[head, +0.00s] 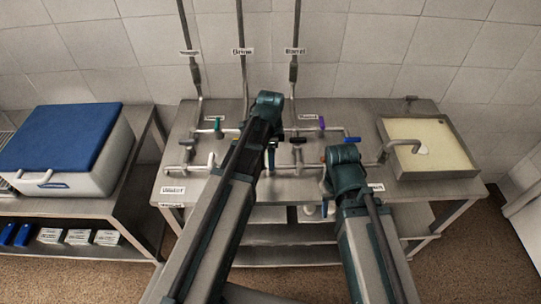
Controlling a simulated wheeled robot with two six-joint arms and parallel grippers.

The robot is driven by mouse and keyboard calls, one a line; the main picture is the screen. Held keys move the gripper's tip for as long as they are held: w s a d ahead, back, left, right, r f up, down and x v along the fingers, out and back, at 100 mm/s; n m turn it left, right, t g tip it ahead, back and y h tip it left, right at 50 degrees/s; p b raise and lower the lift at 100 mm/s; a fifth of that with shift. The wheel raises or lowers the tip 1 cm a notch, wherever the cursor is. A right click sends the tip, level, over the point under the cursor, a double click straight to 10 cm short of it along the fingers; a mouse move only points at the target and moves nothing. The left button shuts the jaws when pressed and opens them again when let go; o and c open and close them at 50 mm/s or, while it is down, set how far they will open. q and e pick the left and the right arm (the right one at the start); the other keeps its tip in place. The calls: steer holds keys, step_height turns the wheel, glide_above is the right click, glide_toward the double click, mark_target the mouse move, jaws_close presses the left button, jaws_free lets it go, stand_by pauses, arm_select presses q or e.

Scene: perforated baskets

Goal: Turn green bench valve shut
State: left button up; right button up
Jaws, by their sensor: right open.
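A small green valve handle (218,123) stands upright on the pipework at the left part of the steel bench (180,190).
Other handles on the pipes are purple (322,122), blue (352,139), black (298,140) and white (211,159). A tap (402,147) hangs over a filled basin (468,174) at right. A blue-lidded cooler (85,179) stands on the left table.

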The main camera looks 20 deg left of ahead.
arm_select(q)
steer(key=shift+m, duration=0.5)
steer(key=o, duration=1.2)
steer(key=shift+r, duration=0.15)
step_height(320, 180, up, 14)
steer(key=p, duration=1.4)
steer(key=shift+f, duration=0.2)
